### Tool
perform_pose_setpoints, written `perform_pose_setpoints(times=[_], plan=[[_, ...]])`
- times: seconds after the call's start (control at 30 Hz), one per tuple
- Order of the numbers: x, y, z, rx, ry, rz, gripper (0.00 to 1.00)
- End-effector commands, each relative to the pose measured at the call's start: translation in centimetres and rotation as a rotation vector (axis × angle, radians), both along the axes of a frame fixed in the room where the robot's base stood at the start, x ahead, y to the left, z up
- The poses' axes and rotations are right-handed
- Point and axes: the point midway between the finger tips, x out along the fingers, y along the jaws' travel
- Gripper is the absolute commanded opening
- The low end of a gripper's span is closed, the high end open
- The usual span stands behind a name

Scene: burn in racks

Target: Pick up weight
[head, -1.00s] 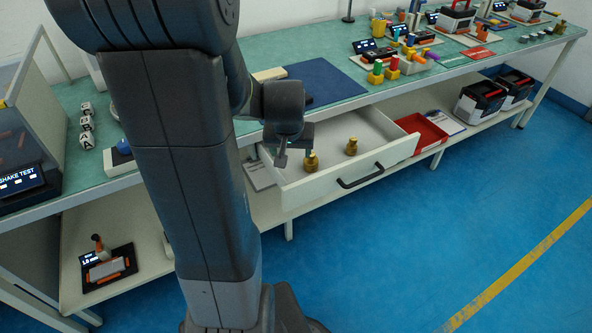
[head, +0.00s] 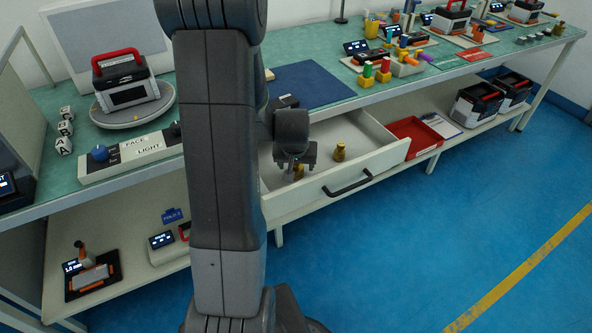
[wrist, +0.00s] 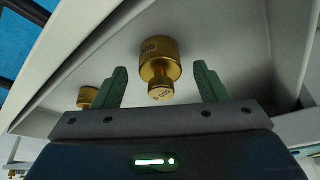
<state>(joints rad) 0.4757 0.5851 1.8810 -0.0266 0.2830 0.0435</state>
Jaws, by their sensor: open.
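Two brass weights stand in the open white drawer (head: 380,165). The nearer weight (wrist: 160,60) sits between and just beyond my gripper's fingers in the wrist view, with marks on its top and side. In the head view this weight (head: 299,174) is partly hidden by my gripper (head: 294,170). The other weight (head: 340,151) stands to the right in the head view and shows outside the fingers at the left in the wrist view (wrist: 88,97). My gripper (wrist: 162,88) is open and empty, with a gap on both sides of the nearer weight.
The drawer walls surround the weights, and its front with a black handle (head: 348,184) faces the floor side. The green worktop (head: 250,100) runs above and behind. A red tray (head: 415,137) lies on the shelf right of the drawer. The blue floor in front is clear.

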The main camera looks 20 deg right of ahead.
Motion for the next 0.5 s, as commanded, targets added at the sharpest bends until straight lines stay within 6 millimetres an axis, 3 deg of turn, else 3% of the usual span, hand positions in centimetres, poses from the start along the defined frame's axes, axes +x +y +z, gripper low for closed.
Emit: perform_pose_setpoints(times=[0.13, 0.4, 0.43, 0.5], plan=[[0.44, -0.17, -1.32, 0.001, 0.002, 0.001, 0.67], [0.57, -0.23, -1.49, 0.0, 0.0, 0.001, 0.67], [0.56, -0.22, -1.5, 0.0, 0.0, 0.001, 0.65], [0.56, -0.22, -1.5, 0.0, 0.0, 0.001, 0.51]])
